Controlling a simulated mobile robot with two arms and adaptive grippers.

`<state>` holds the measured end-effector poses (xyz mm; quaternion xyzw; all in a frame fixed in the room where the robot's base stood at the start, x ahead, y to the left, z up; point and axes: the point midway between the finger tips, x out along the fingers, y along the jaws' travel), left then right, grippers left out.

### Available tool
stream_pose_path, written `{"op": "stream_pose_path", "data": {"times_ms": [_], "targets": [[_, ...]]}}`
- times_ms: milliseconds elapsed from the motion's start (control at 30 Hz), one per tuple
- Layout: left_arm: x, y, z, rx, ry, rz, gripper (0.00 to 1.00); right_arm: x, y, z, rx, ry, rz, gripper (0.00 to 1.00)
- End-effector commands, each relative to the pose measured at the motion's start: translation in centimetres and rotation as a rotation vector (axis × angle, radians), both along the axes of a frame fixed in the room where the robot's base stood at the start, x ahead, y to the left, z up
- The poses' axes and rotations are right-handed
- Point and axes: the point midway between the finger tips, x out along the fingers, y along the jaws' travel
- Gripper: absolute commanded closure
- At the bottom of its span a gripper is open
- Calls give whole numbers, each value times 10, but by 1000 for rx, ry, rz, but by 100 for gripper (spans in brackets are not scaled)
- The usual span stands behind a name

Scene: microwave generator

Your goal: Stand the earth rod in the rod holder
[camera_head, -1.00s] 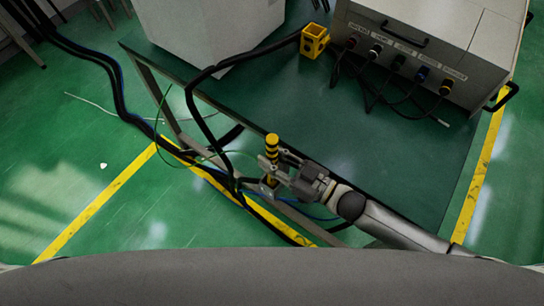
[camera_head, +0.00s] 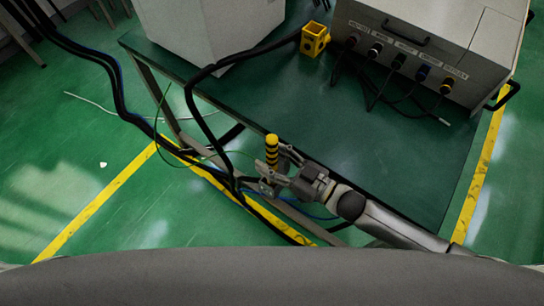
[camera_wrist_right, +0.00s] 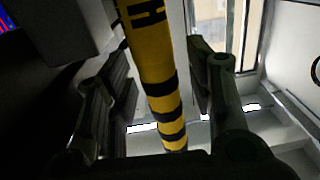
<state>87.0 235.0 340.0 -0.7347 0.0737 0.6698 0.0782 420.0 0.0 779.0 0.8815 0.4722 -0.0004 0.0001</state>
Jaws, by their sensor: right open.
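The earth rod (camera_head: 271,152), yellow with black bands, stands roughly upright at the near edge of the green table. My right gripper (camera_head: 268,176) is at the rod, with its fingers open on either side of it. In the right wrist view the rod (camera_wrist_right: 162,85) runs between the two open fingers (camera_wrist_right: 160,105), with gaps visible on both sides. The rod's lower end is hidden in the head view. A yellow box-like piece with dark openings, which looks like the rod holder (camera_head: 314,40), stands at the table's back. My left gripper is not in view.
A grey panel box (camera_head: 425,45) with plugged cables stands at the back right of the table (camera_head: 330,115). A white cabinet (camera_head: 205,30) is at the back left. Black cables (camera_head: 205,120) loop over the left edge. The table's middle is clear.

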Motion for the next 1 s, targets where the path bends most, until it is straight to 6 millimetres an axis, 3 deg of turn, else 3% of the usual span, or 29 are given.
{"op": "stream_pose_path", "data": {"times_ms": [167,633,1000], "targets": [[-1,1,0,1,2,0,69,-7,-11,-2,-2,2,0,52],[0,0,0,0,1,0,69,-58,-86,-1,-1,2,1,52],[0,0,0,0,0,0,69,-66,-100,1,2,-2,0,52]]}}
